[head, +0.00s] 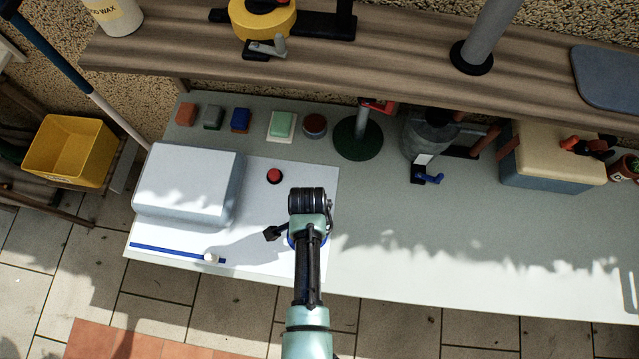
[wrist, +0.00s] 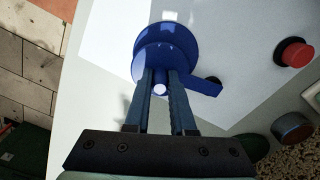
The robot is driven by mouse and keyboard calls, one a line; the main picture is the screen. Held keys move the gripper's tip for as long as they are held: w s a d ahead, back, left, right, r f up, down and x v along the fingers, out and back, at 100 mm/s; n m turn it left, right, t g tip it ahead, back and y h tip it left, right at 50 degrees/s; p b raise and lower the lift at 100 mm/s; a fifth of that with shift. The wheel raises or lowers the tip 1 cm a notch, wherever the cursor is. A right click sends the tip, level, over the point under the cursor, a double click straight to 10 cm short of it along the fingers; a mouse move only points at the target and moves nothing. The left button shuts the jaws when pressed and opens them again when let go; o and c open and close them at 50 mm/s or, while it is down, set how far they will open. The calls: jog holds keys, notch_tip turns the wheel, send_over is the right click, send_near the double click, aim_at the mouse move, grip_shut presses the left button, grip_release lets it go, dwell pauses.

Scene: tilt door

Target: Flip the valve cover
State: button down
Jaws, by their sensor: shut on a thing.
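A blue round valve piece (wrist: 168,45) with a flat arm sticking out to the right (wrist: 205,88) stands on the white board in the wrist view. My gripper (wrist: 162,74) reaches it from below in that view, with its fingers close together and shut on the near part of the blue piece. A small pale round spot shows between the fingers; I cannot tell what it is. In the head view my arm hides most of the valve, and only a sliver of blue (head: 291,240) shows beside it.
The white board (head: 255,190) also carries a large pale box (head: 188,182), a red button (head: 274,176) and a slider knob (head: 211,257). Small coloured blocks and a stand (head: 358,140) line the back. The bench's right front (head: 450,255) is clear.

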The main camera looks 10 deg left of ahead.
jog(key=shift+a+m, duration=0.9)
jog(key=shift+m, duration=0.3)
jog(key=c, duration=0.8)
grip_release()
jog(key=shift+o, duration=0.2)
jog(key=shift+r, duration=0.1)
notch_tip(320, 180, up, 13)
